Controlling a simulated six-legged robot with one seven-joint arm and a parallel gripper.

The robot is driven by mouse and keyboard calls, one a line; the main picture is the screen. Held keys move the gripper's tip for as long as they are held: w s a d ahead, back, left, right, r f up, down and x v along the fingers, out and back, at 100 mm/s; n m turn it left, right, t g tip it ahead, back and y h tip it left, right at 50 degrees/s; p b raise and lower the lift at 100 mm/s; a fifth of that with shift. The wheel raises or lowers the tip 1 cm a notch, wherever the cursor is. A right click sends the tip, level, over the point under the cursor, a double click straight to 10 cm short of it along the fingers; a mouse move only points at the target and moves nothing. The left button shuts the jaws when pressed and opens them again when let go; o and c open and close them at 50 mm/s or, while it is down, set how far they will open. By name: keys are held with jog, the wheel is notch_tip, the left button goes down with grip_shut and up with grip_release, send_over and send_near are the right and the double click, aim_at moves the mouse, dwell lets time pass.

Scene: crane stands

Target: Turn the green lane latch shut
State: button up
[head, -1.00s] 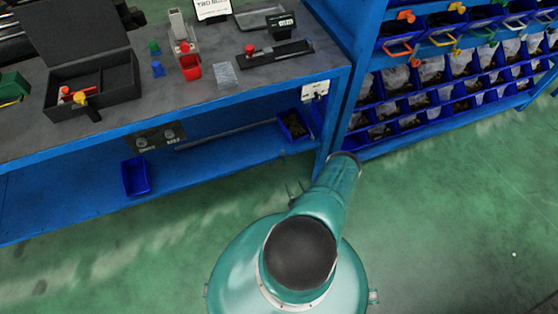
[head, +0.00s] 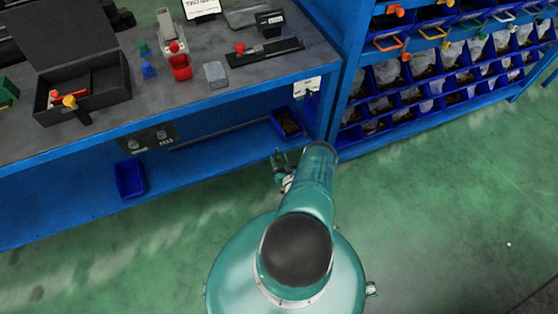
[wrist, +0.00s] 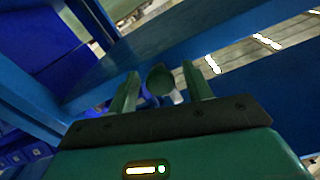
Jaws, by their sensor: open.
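A row of coloured lane latches runs along the front of the blue bin rack at the upper right of the head view. The green latch (head: 471,25) is a small loop between a yellow and a white one; its exact angle is too small to tell. My gripper (head: 281,165) is far left of and below it in the head view, beside my arm and in front of the bench's right end. In the wrist view my gripper (wrist: 163,80) has its two green fingers apart. A dark round shape shows between them; I cannot tell what it is.
Blue bins (head: 440,85) fill the rack. A blue upright (head: 345,75) separates it from the workbench (head: 215,105), which holds a black case (head: 95,90) and a red-and-grey device (head: 178,50). Green floor (head: 440,200) is clear at the right.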

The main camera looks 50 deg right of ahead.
jog(key=shift+c, duration=0.4)
jog(key=c, duration=0.9)
jog(key=shift+n, duration=0.6)
jog(key=o, duration=1)
jog(key=shift+v, duration=6.85)
